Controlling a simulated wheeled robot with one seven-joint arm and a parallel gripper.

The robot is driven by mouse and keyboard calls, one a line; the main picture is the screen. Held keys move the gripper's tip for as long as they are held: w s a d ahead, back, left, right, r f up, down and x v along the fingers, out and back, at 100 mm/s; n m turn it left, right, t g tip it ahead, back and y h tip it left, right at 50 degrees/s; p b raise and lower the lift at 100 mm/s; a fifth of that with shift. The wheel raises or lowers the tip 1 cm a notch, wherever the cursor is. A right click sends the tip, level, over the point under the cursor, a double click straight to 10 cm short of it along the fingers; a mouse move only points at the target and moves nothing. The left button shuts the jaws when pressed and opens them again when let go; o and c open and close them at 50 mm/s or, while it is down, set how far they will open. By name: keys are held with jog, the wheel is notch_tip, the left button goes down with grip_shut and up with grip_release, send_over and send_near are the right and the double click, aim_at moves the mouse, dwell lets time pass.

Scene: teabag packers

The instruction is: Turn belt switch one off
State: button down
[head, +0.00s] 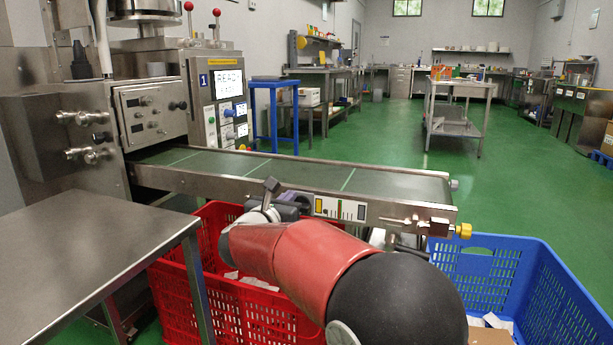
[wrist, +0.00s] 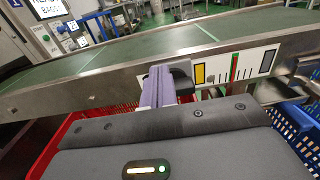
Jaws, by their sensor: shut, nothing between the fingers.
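My gripper (head: 298,199) is at the near side of the conveyor belt (head: 290,174), just left of a white strip with coloured bars (head: 340,209). In the wrist view its purple fingers (wrist: 160,74) are together and empty, pointing at the belt's metal side rail (wrist: 110,88). A dark block (wrist: 184,76) shows just right of the fingertips, partly hidden by them. It may be the belt switch, but I cannot tell its setting or whether the fingers touch it. The coloured strip also shows in the wrist view (wrist: 250,64).
A red crate (head: 172,285) and a blue crate (head: 565,290) stand below the belt. A steel table (head: 90,240) is at the near left. A machine panel marked 1 (head: 204,80) with a screen and knobs stands behind the belt. Green floor beyond is mostly clear.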

jog(key=v, duration=0.6)
